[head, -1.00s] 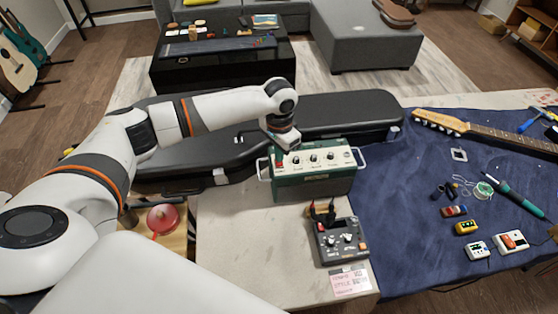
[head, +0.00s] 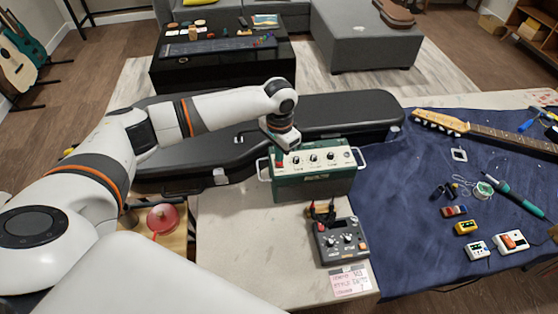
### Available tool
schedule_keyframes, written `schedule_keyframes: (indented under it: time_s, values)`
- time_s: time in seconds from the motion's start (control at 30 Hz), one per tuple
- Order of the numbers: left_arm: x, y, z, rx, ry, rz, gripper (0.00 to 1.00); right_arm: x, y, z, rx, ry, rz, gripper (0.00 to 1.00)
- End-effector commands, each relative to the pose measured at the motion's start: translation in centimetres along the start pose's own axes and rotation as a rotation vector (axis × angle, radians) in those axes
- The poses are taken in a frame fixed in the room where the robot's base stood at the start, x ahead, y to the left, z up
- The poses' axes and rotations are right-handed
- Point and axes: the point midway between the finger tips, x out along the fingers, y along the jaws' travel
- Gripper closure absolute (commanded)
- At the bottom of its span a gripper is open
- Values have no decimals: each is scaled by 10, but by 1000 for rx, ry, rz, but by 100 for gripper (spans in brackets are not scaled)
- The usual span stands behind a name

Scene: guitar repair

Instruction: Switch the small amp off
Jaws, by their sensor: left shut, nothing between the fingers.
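The small amp (head: 312,186) is a green box with a pale control panel on top, several dark knobs and a handle at each side. It stands on the pale bench top. A red switch (head: 279,163) shows at the left end of its panel. My left gripper (head: 284,148) is shut and empty, pointing down just over the panel's left end, by the red switch. I cannot tell whether the fingertips touch the switch, or which way it is set. My right gripper is not in view.
A black guitar case (head: 345,112) lies right behind the amp. A grey pedal unit (head: 342,243) with a pink note (head: 350,283) is in front. A blue cloth (head: 410,215) at right holds a guitar neck (head: 500,138) and small tools. The bench is bare left of the pedal.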

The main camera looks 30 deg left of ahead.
Motion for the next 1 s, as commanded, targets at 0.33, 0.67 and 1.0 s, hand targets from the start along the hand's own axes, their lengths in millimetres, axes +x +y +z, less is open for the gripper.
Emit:
schedule_keyframes:
  time_s: [0.33, 0.67, 1.0]
  values:
    - [1, 0, 0, 0, 0, 0, 100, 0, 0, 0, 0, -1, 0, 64]
    - [6, 0, 0, 0, 0, 0, 100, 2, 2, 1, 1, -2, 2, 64]
    - [11, 0, 0, 0, 0, -1, 100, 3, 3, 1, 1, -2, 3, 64]
